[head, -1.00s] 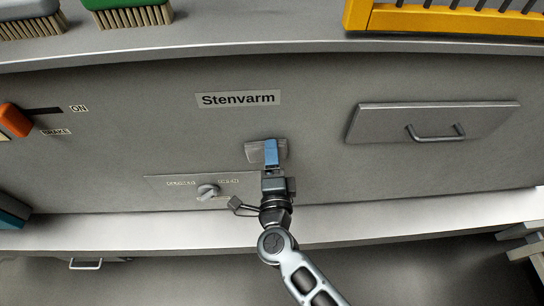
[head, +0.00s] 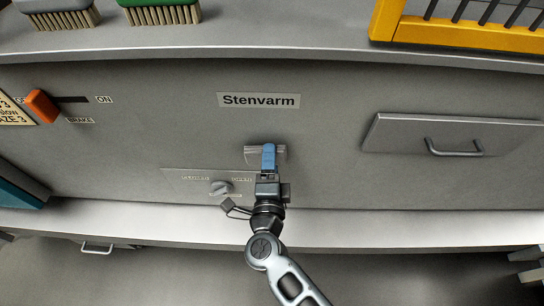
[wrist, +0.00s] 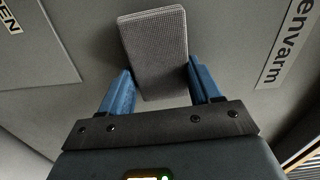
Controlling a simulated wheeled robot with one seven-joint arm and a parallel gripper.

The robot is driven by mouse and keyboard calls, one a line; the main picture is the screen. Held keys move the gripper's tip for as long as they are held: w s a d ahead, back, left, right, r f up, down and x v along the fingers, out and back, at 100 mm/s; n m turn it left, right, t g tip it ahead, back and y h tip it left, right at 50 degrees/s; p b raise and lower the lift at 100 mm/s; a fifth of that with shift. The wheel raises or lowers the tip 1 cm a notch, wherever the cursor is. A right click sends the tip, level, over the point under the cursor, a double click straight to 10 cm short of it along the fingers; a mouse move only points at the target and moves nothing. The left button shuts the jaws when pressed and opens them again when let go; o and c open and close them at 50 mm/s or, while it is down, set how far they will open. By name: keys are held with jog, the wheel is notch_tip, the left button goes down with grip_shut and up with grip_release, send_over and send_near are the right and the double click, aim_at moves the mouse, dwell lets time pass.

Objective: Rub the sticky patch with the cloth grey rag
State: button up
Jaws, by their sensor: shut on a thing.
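The cloth grey rag (wrist: 155,50) is a flat, finely woven grey piece between the two blue fingers of my gripper (wrist: 158,88) in the wrist view. My gripper is shut on it. In the head view the rag (head: 252,153) shows as a small grey patch beside the blue fingertips of my gripper (head: 268,157), in front of the grey machine panel, below the "Stenvarm" label (head: 258,101). I cannot tell whether the rag touches the panel. I cannot make out the sticky patch in either view; the rag and gripper hide part of the panel.
A knob (head: 221,188) sits on the panel just left of my gripper. An orange brake lever (head: 42,106) is at the left, a flap with a handle (head: 452,137) at the right. Brushes (head: 160,12) and a yellow rack (head: 390,20) stand on the top shelf. A pale ledge (head: 400,228) runs below.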

jog(key=shift+s+f+p, duration=0.1)
jog(key=shift+s+p, duration=0.6)
jog(key=shift+s, duration=1.7)
jog(key=shift+s+p, duration=0.45)
jog(key=shift+s, duration=1.05)
